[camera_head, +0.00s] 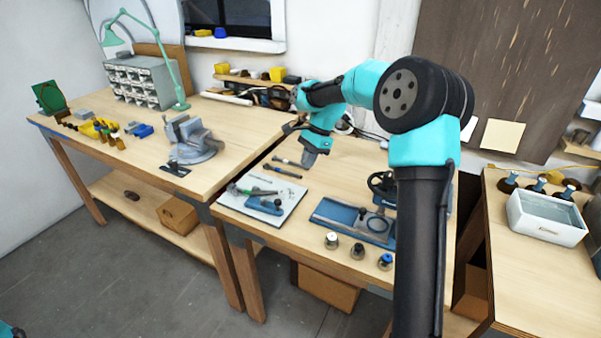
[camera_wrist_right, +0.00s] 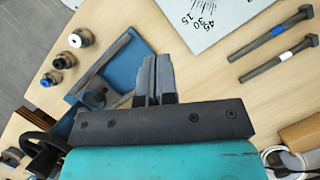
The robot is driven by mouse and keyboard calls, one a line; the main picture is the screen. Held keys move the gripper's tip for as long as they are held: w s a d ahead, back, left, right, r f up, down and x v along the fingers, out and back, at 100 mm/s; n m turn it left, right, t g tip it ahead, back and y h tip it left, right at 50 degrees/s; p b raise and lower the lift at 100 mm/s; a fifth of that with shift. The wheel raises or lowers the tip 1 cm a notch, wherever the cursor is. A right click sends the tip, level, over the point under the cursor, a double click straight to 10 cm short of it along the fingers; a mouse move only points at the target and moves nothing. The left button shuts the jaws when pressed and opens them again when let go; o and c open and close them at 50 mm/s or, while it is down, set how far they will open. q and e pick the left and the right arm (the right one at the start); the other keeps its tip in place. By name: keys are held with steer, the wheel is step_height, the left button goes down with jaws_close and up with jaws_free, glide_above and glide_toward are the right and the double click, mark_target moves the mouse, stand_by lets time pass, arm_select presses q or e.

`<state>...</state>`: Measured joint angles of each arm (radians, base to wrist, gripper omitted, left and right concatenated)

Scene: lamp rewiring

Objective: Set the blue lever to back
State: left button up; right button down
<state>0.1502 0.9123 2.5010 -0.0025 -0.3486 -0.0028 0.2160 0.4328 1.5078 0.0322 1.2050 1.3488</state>
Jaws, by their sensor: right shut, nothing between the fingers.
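The three small metal posts near the front edge of the middle bench have a white, a black and a blue top. The blue-topped one (camera_head: 386,261) is rightmost in the head view and lowest of the three in the right wrist view (camera_wrist_right: 51,80). It is the only small blue-topped piece I can pick out as the blue lever; which way it is set is too small to tell. My right gripper (camera_head: 309,158) is above the back of the bench, well apart from it. In the right wrist view its fingers (camera_wrist_right: 155,78) are together and empty. My left gripper is out of view.
A blue tray (camera_head: 325,208) stands between the gripper and the posts, with a black handwheel (camera_head: 381,183) behind. A white sheet (camera_head: 285,208) with tools lies left. Two bolt-like tools (camera_wrist_right: 270,57) lie near the gripper. A vise (camera_head: 190,138) stands on the left bench.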

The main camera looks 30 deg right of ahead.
steer(key=shift+f, duration=0.1)
steer(key=x, duration=0.3)
steer(key=a+x, duration=0.1)
steer(key=x, duration=0.3)
steer(key=a+r+x, duration=0.1)
steer(key=x, duration=0.3)
steer(key=shift+w+a, duration=0.1)
steer(key=shift+a, duration=0.65)
steer(key=shift+s+a, duration=0.25)
steer(key=shift+a, duration=0.7)
steer(key=shift+d, duration=0.1)
